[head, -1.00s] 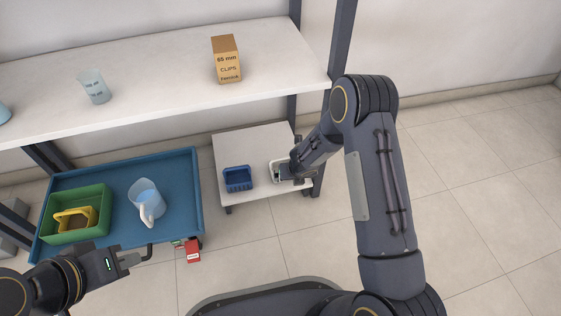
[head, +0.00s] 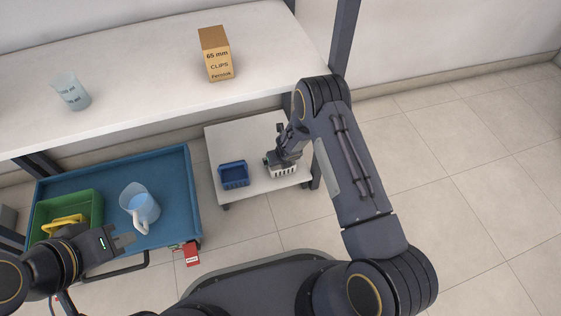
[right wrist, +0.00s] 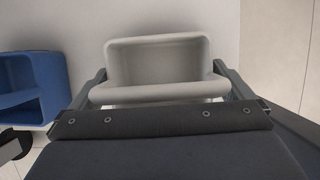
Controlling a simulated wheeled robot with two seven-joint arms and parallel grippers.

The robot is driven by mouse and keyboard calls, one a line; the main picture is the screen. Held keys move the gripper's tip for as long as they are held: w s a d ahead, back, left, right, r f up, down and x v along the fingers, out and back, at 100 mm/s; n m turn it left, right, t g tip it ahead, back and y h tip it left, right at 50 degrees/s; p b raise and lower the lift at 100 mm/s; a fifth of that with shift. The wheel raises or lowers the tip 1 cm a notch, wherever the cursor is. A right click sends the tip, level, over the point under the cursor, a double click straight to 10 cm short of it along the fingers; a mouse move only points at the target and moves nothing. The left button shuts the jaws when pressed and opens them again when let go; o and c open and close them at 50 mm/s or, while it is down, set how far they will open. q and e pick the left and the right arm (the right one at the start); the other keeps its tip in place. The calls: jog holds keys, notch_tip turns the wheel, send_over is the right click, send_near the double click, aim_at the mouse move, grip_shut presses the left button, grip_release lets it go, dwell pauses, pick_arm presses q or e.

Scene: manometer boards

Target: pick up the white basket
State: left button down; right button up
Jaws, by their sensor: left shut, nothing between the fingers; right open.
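The white basket (head: 284,172) stands on the low white table, partly covered by my right gripper in the head view. In the right wrist view the white basket (right wrist: 158,62) shows from above, with an open, empty-looking inside. My right gripper (head: 279,163) is over it and open. One finger shows at each side of the basket's near part; I cannot tell whether they touch it. My left gripper (head: 127,241) is shut and empty, at the front edge of the blue cart, far from the basket.
A blue basket (head: 234,175) stands just left of the white one on the low table (head: 232,136). The blue cart (head: 172,166) holds a jug (head: 139,203) and a green bin (head: 83,203). A white shelf (head: 140,92) with a clips box (head: 216,55) lies behind.

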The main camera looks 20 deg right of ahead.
jog(key=shift+w+f, duration=0.15)
jog(key=shift+f, duration=0.2)
jog(key=shift+c, duration=0.3)
jog(key=c, duration=0.6)
jog(key=shift+r, duration=0.15)
